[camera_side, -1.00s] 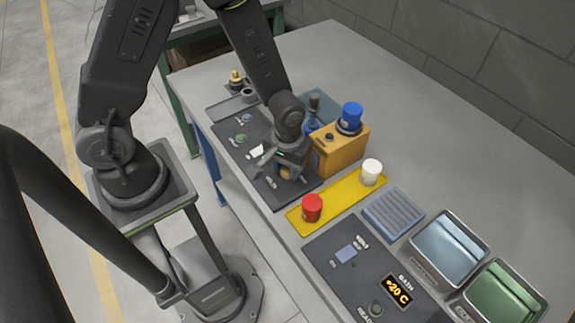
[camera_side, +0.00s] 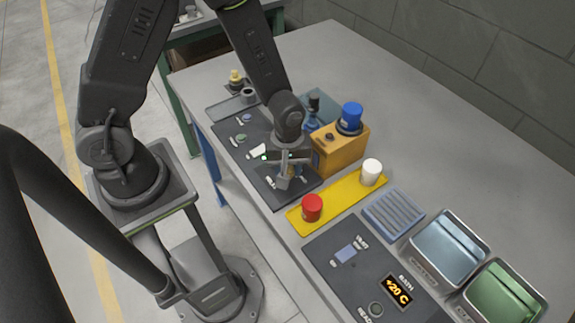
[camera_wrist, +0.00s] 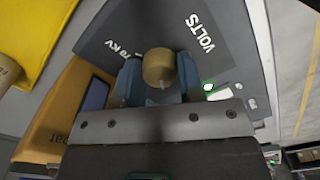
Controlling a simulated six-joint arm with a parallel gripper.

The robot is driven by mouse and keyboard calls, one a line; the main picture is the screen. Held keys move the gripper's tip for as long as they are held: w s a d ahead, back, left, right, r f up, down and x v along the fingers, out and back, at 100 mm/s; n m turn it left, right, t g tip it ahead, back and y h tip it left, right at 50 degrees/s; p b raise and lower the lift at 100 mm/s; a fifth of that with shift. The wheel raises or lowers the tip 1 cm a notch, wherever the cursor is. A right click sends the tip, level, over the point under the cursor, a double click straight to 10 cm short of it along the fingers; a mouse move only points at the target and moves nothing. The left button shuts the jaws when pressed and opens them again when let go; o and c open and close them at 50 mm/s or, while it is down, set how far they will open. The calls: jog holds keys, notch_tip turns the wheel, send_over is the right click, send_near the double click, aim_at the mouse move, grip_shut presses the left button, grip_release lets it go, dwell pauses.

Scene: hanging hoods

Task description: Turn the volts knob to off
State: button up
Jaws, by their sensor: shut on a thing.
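The volts knob (camera_wrist: 158,66) is a round tan-brown knob on a dark panel (camera_wrist: 228,58). In the wrist view it sits between the two fingers of my gripper (camera_wrist: 160,80), which are shut on it from both sides. A small pale mark shows on the knob's edge toward the bottom of the picture. The white "VOLTS" lettering (camera_wrist: 201,33) is beside it, and a partly hidden "kV" marking (camera_wrist: 124,48) is on the other side. In the side view my gripper (camera_side: 284,182) is down at the panel (camera_side: 262,187) and hides most of the knob.
A green light (camera_wrist: 208,87) glows on the panel. An orange box (camera_side: 340,153) with a blue cap (camera_side: 352,115) stands close to the right of my gripper. A yellow strip (camera_side: 338,200) carries a red cap (camera_side: 312,208) and a white cap (camera_side: 371,172).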

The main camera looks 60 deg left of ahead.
dwell(0.4)
jog(key=o, duration=0.9)
notch_tip(320, 180, up, 14)
jog(key=shift+f, duration=0.1)
jog(key=s+a+r+m+t, duration=0.1)
jog(key=s+r+m+t, duration=0.1)
jog(key=s+r+m, duration=0.1)
jog(key=s+a+r+m+t, duration=0.1)
jog(key=s+a+r+m, duration=0.1)
jog(key=r+m, duration=0.3)
jog(key=s+a+r+m+t, duration=0.1)
jog(key=s+r+m+t, duration=0.1)
jog(key=s+r+m, duration=0.2)
jog(key=shift+s+a+r+t, duration=0.1)
jog(key=shift+s+r+t, duration=0.1)
jog(key=shift+r, duration=0.45)
jog(key=shift+s+a+r+t, duration=0.1)
jog(key=shift+s+r, duration=0.1)
jog(key=shift+r, duration=0.4)
